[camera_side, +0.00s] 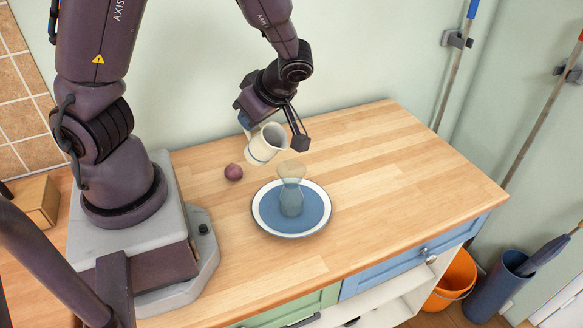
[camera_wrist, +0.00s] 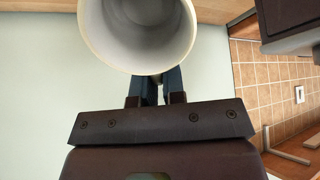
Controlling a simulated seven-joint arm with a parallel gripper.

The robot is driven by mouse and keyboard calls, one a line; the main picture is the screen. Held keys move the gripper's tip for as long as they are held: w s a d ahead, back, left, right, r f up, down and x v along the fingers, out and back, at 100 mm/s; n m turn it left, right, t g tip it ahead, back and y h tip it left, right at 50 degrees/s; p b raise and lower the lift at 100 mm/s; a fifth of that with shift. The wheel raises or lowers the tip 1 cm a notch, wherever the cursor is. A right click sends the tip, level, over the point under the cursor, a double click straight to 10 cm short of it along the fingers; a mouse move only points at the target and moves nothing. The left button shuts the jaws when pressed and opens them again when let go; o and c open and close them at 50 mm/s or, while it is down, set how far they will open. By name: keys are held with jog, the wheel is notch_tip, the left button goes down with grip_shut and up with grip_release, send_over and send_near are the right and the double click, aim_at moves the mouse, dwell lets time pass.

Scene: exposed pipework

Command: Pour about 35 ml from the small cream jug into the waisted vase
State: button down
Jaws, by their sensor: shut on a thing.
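The small cream jug (camera_side: 267,145) is held by my gripper (camera_side: 272,122) above the counter, just behind and left of the vase. The waisted vase (camera_side: 291,190) is clear bluish glass and stands upright on a blue plate with a white rim (camera_side: 262,222). No stream shows between jug and vase.
A dark red onion-like ball (camera_side: 233,172) lies on the wooden counter (camera_side: 400,170) left of the plate. A cardboard-coloured box (camera_side: 38,200) is at far left. The counter's right side is clear.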

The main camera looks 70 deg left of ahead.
jog(key=shift+w+d+r+g+y, duration=0.25)
jog(key=shift+d+r+g+y, duration=0.2)
jog(key=shift+r+y, duration=0.2)
jog(key=shift+w+d+r+y, duration=0.1)
jog(key=shift+d+r+y, duration=0.1)
jog(key=shift+y, duration=0.15)
jog(key=shift+w+d+f+g+y, duration=0.25)
jog(key=shift+d+g+y, duration=0.2)
jog(key=shift+y, duration=0.35)
jog(key=shift+w+d+r+g+y, duration=0.25)
jog(key=shift+d+r+g+y, duration=0.3)
jog(key=shift+y, duration=0.25)
dwell(0.4)
jog(key=shift+a+r, duration=0.1)
jog(key=shift+a, duration=0.05)
dwell(0.5)
jog(key=shift+w+d+r+g+y, duration=0.4)
jog(key=shift+d+y, duration=0.1)
jog(key=shift+y, duration=0.4)
dwell(0.9)
jog(key=shift+s, duration=0.1)
